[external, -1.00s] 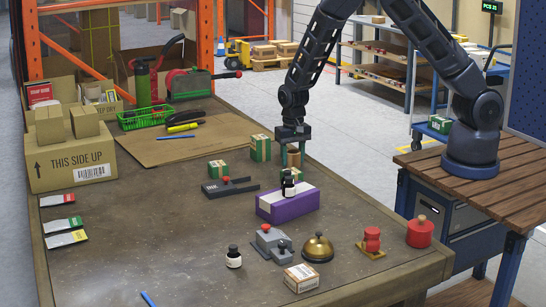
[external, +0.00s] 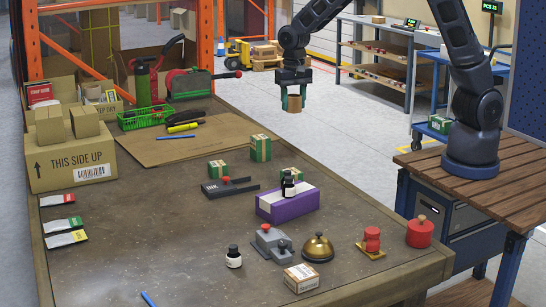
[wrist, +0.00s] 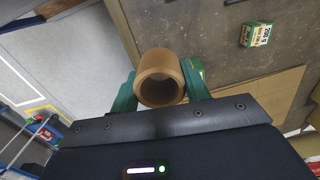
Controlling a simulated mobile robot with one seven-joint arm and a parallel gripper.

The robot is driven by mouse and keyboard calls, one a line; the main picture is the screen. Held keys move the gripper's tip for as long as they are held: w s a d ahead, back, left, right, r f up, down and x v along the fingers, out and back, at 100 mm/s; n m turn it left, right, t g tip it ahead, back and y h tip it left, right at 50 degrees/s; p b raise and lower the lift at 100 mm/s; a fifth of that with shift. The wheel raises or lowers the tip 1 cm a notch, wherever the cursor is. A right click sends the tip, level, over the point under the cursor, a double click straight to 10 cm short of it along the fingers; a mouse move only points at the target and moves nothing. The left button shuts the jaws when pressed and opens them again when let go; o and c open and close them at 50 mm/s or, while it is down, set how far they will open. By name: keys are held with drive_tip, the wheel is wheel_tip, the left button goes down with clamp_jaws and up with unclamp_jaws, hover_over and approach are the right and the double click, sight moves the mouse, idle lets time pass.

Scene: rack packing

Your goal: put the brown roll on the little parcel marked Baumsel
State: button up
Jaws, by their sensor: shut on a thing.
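The brown roll (external: 292,104) is a short hollow tube. My gripper (external: 292,97) is shut on it and holds it in the air above the far right edge of the table. In the wrist view the roll (wrist: 159,60) sits between the green fingers (wrist: 160,85), with its open end towards the camera. A small tan parcel (external: 301,278) with a printed label lies at the front of the table. Small green parcels stand mid-table (external: 260,148), (external: 217,168), (external: 291,173). I cannot read the name Baumsel on any of them.
A purple box (external: 287,206) carries a dark bottle (external: 289,188). A brass bell (external: 317,247), a grey device (external: 270,240), another bottle (external: 233,257) and a red stamp (external: 371,241) stand near the tan parcel.

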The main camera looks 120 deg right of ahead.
drive_tip(key=shift+r, duration=0.2)
drive_tip(key=shift+w+a, duration=0.2)
drive_tip(key=shift+w, duration=0.2)
drive_tip(key=w+a+n, duration=0.3)
drive_tip(key=w+a, duration=0.6)
drive_tip(key=w, duration=0.3)
wheel_tip(320, 180, up, 4)
drive_tip(key=n, duration=0.8)
hover_over(300, 272)
wheel_tip(300, 272, down, 20)
drive_tip(key=shift+f, duration=0.1)
